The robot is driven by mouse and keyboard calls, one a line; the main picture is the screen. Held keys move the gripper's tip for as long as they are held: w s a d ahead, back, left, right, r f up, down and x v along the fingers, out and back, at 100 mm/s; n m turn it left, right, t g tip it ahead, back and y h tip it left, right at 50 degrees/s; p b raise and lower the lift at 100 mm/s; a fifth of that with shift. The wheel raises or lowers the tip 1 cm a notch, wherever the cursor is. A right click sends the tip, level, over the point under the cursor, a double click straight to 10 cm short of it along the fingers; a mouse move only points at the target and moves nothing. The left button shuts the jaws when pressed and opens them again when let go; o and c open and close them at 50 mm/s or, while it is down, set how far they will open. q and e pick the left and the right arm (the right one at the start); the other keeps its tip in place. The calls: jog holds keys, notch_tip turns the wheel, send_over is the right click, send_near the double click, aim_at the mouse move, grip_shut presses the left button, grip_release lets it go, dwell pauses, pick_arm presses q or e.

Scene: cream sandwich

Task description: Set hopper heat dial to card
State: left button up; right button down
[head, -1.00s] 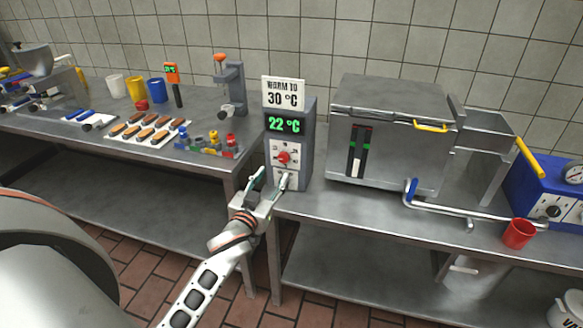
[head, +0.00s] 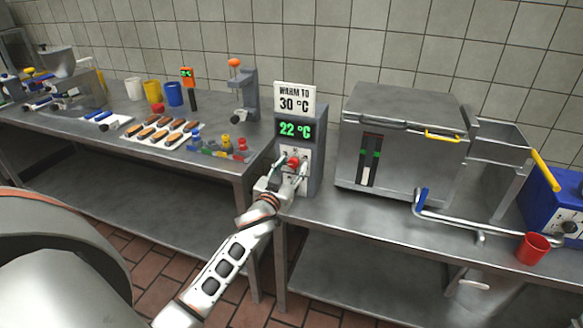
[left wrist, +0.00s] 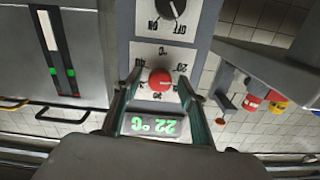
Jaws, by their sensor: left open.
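The control box (head: 315,165) has a card (head: 295,98) on top reading "WARM TO 30 °C" and a green display (head: 295,129) reading 22 °C. Its red heat dial (head: 293,161) sits on a white scale plate below the display. My left gripper (head: 289,166) is open at the box front, fingers either side of the dial. The left wrist view shows the scene upside down, with the red dial (left wrist: 160,82) between the fingers; I cannot tell whether they touch it. A black ON/OFF knob (left wrist: 170,8) is there too. My right gripper is not in view.
A steel hopper machine (head: 400,145) with a yellow handle stands right of the box. A left table holds a biscuit tray (head: 155,133) and coloured pieces (head: 215,148).

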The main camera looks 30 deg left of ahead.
pick_arm(q)
jog(key=c, duration=1.1)
